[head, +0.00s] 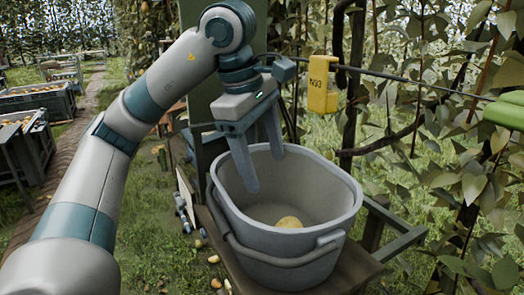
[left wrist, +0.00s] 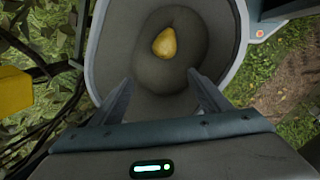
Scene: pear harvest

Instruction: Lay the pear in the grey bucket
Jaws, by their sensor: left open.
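The yellow pear (head: 289,222) lies on the floor of the grey bucket (head: 330,237). In the left wrist view the pear (left wrist: 165,43) shows whole inside the bucket (left wrist: 233,74). My left gripper (head: 262,170) is open and empty, with its fingers pointing down over the bucket's rear left part. In the left wrist view the left gripper (left wrist: 160,88) has its fingers spread apart, and the pear is beyond the fingertips, not between them. My right gripper is not in view.
The bucket stands on a brown wooden stand (head: 372,267). A yellow tag marked N93 (head: 321,84) hangs behind it, near a wire. Leafy branches fill the right side. Dark crates of fruit (head: 37,98) stand far left.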

